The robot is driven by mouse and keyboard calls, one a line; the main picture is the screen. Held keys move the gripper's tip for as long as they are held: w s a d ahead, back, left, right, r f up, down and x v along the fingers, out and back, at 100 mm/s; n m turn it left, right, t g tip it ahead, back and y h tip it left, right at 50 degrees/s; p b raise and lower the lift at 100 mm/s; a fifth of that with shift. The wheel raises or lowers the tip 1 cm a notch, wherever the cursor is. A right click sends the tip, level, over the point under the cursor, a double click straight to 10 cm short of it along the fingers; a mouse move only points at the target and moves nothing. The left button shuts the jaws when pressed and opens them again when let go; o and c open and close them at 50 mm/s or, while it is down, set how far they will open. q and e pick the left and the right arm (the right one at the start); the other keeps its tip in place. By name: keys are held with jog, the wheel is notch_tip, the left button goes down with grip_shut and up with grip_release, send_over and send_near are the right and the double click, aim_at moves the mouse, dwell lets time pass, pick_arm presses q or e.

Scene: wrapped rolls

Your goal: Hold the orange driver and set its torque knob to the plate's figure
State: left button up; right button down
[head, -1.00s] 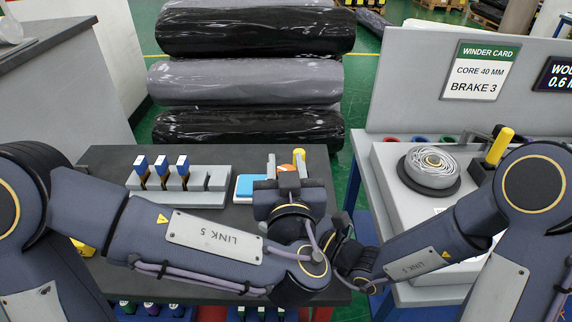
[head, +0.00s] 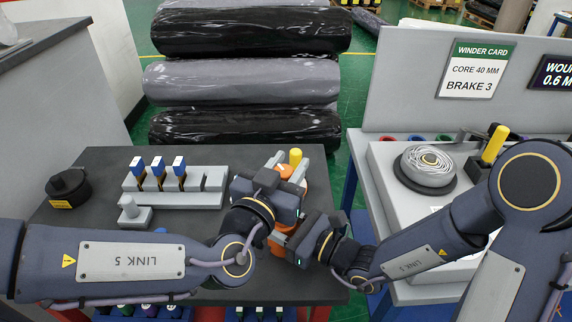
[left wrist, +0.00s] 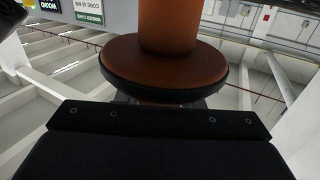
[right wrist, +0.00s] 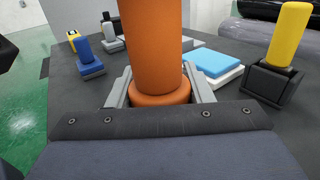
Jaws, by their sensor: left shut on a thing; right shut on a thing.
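The orange driver (head: 284,171) is between my two grippers over the dark table and is mostly hidden in the head view. My left gripper (head: 287,168) is shut on its far part. In the left wrist view, an orange shaft (left wrist: 168,28) meets a wide dark-edged disc (left wrist: 163,62); the left fingertips are hidden there. My right gripper (head: 284,238) comes in from the right and is shut on the driver. The right wrist view shows the orange barrel (right wrist: 152,40) between grey fingers, with a wider collar low down. I see no readable figure on the knob.
A winder card (head: 470,70) reads "CORE 40 MM, BRAKE 3". A grey rack (head: 205,180) holds several blue-topped pieces. A black object (head: 68,187) sits at the table's left. A yellow post (right wrist: 290,40) in a black block and a blue-and-white stack (right wrist: 212,68) stand near the driver.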

pick_arm(q)
jog(key=shift+f+m+g+h, duration=0.15)
jog(key=shift+m+g+h, duration=0.4)
jog(key=shift+h, duration=0.25)
jog(key=shift+d, duration=0.1)
jog(key=shift+s+m+h, duration=0.1)
jog(key=shift+m+h, duration=0.25)
jog(key=shift+h, duration=0.05)
jog(key=o, duration=1)
